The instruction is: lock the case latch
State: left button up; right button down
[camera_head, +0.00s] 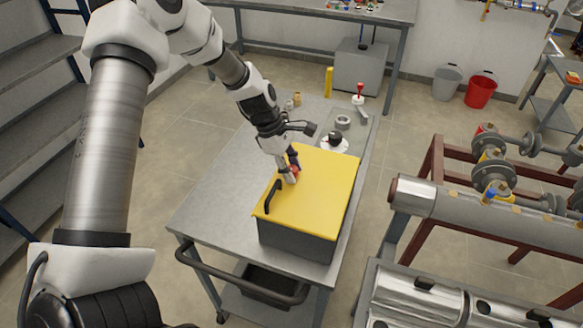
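The case (300,243) stands on the metal cart, with a grey body and a closed yellow lid (325,190). A black handle (272,196) stands up near the lid's left edge. A small red part (296,171), perhaps the latch, shows at the lid's upper left edge. My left gripper (290,178) points down there, at or touching the red part. Its fingertips partly cover the red part, and I cannot tell whether they are closed on it. My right gripper is not in view.
The cart (215,190) has bare top to the left of the case. A grey ring (343,122), a white round item (335,143) and a red-topped item (359,95) stand behind the case. Pipework on a red-brown frame (437,165) is at the right.

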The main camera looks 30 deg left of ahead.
pick_arm(q)
grip_shut()
jog(key=shift+m, duration=0.4)
jog(key=m+g+p, duration=0.1)
jog(key=m, duration=0.1)
jog(key=shift+m, duration=0.4)
jog(key=m+g+p, duration=0.1)
jog(key=m, duration=0.2)
jog(key=shift+m+g, duration=0.3)
jog(key=shift+g, duration=0.1)
jog(key=m+g, duration=0.1)
jog(key=m, duration=0.1)
jog(key=m+y, duration=0.1)
jog(key=m, duration=0.2)
jog(key=shift+f+m+g, duration=0.1)
jog(key=shift+m+g, duration=0.2)
jog(key=shift+g, duration=0.1)
jog(key=m+y, duration=0.1)
jog(key=m, duration=0.1)
jog(key=m+y, duration=0.1)
jog(key=m, duration=0.2)
jog(key=shift+g+p, duration=0.35)
jog(key=shift+g, duration=0.05)
